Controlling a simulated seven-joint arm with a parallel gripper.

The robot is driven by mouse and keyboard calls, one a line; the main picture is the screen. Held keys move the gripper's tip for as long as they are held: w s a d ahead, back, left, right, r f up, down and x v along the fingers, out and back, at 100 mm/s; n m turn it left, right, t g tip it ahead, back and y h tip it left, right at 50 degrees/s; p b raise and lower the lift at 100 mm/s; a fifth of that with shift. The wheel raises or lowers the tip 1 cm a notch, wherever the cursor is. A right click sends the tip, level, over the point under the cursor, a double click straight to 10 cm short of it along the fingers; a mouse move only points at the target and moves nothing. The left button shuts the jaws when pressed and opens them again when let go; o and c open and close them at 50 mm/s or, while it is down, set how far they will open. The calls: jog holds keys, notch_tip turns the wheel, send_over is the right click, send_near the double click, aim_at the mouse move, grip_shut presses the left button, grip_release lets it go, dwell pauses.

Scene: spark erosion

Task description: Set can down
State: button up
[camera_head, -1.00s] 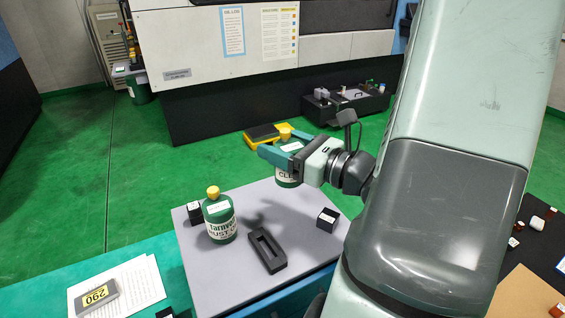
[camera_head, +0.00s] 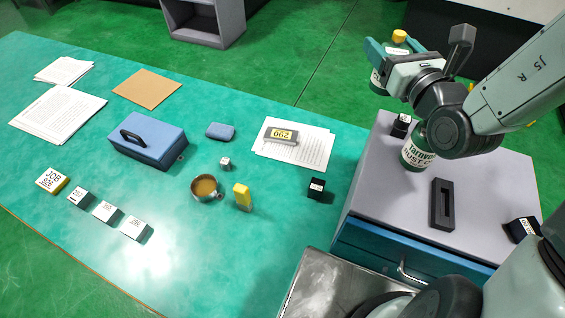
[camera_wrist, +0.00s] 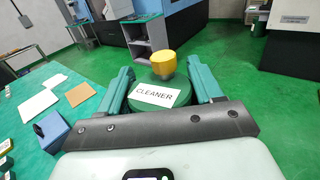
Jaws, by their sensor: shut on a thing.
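My gripper (camera_head: 383,53) is shut on a green can with a yellow cap and a white label. In the wrist view the can (camera_wrist: 160,97) stands between the two teal fingers (camera_wrist: 160,88), and its top label reads CLEANER. In the head view the held can (camera_head: 377,82) is at the upper right, off the ground beyond the grey cabinet top, partly hidden by my gripper. A second green can (camera_head: 416,152), with a rust label, stands on the grey cabinet top (camera_head: 395,195), partly hidden by my wrist.
A black slotted block (camera_head: 442,204) and small black cubes (camera_head: 402,125) are on the cabinet top. The green table (camera_head: 200,245) holds a blue box (camera_head: 148,138), a cup (camera_head: 205,188), a yellow block (camera_head: 242,197), papers (camera_head: 315,147) and small cubes.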

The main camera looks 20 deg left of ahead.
jog(key=s+a+f+n+g+y, duration=0.1)
jog(key=s+a+f, duration=0.25)
jog(key=a, duration=0.45)
jog(key=s+a+f+n+g+y, duration=0.1)
jog(key=s+a+f, duration=0.1)
jog(key=a+f, duration=0.4)
jog(key=s+a+f, duration=0.7)
jog(key=s+f, duration=0.2)
jog(key=shift+y, duration=0.3)
jog(key=shift+w+a+f, duration=0.1)
jog(key=shift+w+f, duration=0.05)
jog(key=shift+f, duration=4.8)
jog(key=shift+f, duration=0.1)
jog(key=o, duration=0.9)
jog(key=shift+g, duration=0.3)
jog(key=shift+o, duration=0.2)
